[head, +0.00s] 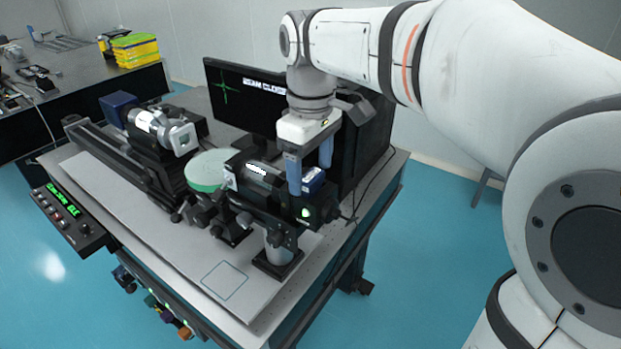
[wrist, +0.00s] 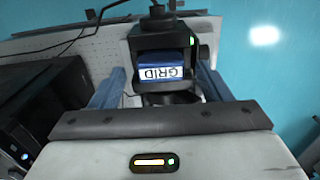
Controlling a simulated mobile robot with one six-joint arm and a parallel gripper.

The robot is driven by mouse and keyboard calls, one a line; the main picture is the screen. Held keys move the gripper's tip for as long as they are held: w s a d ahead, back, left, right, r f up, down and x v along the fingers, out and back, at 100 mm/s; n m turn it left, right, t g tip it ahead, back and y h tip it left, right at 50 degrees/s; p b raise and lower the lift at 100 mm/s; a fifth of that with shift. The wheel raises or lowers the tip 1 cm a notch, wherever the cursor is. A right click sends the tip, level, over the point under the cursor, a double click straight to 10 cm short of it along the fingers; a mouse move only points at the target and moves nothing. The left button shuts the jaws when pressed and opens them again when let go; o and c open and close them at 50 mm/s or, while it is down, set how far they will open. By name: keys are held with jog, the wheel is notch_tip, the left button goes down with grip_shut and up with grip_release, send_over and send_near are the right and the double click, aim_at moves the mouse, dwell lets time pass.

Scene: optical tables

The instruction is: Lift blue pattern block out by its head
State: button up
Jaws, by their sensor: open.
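The blue pattern block (wrist: 160,72) sits in a black holder (wrist: 192,50), with a white label reading GRID on its head. In the head view the block (head: 313,180) shows at the right end of the black optical assembly, partly behind a finger. My gripper (head: 309,178) points down over the holder with its blue fingers apart. In the wrist view the fingers of my gripper (wrist: 160,76) stand to the left and right of the block's head, with gaps visible on both sides. The block's lower part is hidden in the holder.
A monitor (head: 240,95) stands behind the assembly. A pale green disc (head: 208,170) and a silver-and-black device (head: 160,130) are to the left. A blue square outline (head: 225,281) marks bare table (head: 190,262) in front. A control box (head: 68,220) hangs at the left edge.

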jog(key=shift+f, duration=0.6)
jog(key=c, duration=1.1)
